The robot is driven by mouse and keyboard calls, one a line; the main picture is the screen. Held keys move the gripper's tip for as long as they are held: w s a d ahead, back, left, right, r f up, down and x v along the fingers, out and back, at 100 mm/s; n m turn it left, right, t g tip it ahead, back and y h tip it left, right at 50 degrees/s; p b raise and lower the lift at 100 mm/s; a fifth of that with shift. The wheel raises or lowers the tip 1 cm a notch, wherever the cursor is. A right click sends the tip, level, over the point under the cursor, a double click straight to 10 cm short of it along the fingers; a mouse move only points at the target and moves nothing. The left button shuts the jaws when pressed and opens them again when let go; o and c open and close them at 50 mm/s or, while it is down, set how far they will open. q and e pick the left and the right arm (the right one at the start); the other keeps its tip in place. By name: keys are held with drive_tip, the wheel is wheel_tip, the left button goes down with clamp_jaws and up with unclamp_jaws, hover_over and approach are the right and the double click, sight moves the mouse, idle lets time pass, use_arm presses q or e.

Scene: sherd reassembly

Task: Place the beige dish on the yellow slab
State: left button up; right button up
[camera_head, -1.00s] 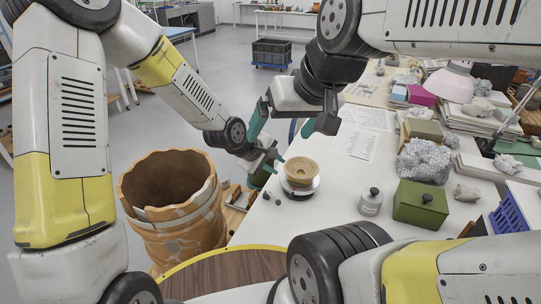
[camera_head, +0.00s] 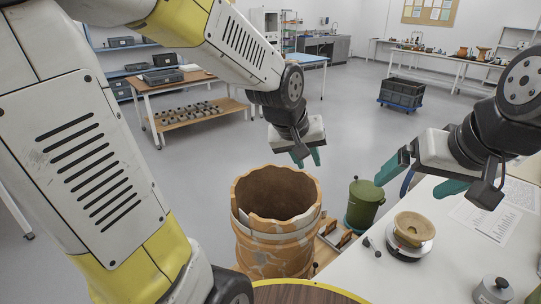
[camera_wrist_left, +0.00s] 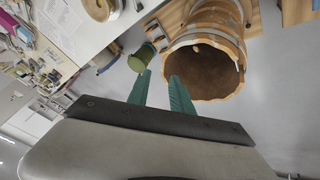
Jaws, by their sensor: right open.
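The beige dish (camera_head: 414,228), a small bowl, rests on a round stand with a pale top and dark base (camera_head: 402,252) on the white table. It also shows at the top of the left wrist view (camera_wrist_left: 99,9). My right gripper (camera_head: 410,188) is open and empty, above and behind the dish, its teal fingers wide apart. My left gripper (camera_head: 307,161) is open above the far side of a large orange-brown pot; its two separate fingers also show in the left wrist view (camera_wrist_left: 159,76), with nothing between them. I cannot identify a yellow slab.
The large jagged-rimmed pot (camera_head: 275,232) stands left of the table (camera_head: 400,280). A green lidded canister (camera_head: 364,204) stands between them. A grey weight-like object (camera_head: 492,291) and small dark pieces (camera_head: 371,245) lie near the dish.

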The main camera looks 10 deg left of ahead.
use_arm(q)
drive_tip(key=s+a+r+m, duration=0.1)
drive_tip(key=s+a+r, duration=0.1)
drive_tip(key=s+a, duration=0.2)
drive_tip(key=s+a+r+m, duration=0.1)
drive_tip(key=s+a+r, duration=0.2)
drive_tip(key=s, duration=0.5)
drive_tip(key=shift+s+a+r, duration=0.25)
drive_tip(key=shift+a, duration=0.55)
